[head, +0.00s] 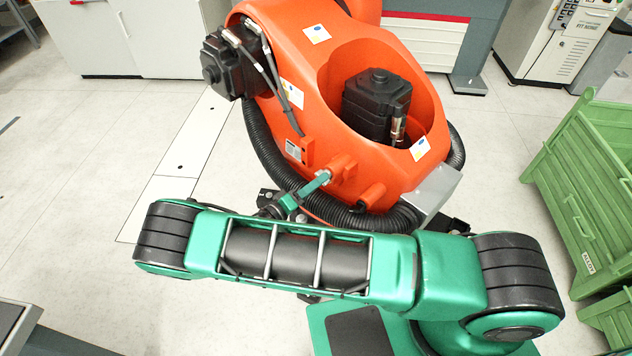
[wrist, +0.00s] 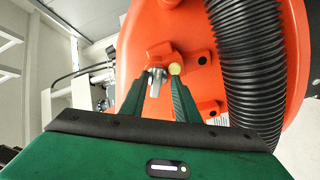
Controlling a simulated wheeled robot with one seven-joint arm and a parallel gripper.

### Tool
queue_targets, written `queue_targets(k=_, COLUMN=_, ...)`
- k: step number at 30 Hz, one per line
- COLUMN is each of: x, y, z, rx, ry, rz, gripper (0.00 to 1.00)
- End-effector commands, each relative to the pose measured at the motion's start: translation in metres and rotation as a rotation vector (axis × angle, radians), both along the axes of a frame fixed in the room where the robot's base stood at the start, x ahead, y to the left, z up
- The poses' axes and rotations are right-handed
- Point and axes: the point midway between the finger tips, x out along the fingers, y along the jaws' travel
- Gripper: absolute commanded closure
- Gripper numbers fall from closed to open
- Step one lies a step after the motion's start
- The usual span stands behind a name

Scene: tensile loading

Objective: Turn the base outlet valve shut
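The base outlet valve (wrist: 160,52) is an orange block fitting on the lower side of the orange machine base. A small silver handle (wrist: 156,80) hangs from it, with a pale yellow round end (wrist: 175,68) beside it. In the head view the valve (head: 343,167) sticks out at the machine's lower front. My gripper (wrist: 160,84) has its two green fingers apart, with the silver handle between their tips, nearer the left finger. Whether it touches that finger is unclear. In the head view my gripper (head: 322,178) reaches up to the valve, and its fingers hide the handle.
A black corrugated hose (wrist: 245,70) runs close to the right of the valve, and loops around the orange machine base (head: 300,100) in the head view. A green crate (head: 585,190) stands at the right. Open floor (head: 70,200) lies at the left.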

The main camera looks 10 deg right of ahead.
Motion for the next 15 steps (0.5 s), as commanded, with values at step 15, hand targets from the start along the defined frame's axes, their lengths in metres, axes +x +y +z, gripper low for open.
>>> queue_targets(k=15, x=-0.009, y=0.017, z=0.003, rx=-0.002, ry=-0.008, rz=0.003, gripper=0.69)
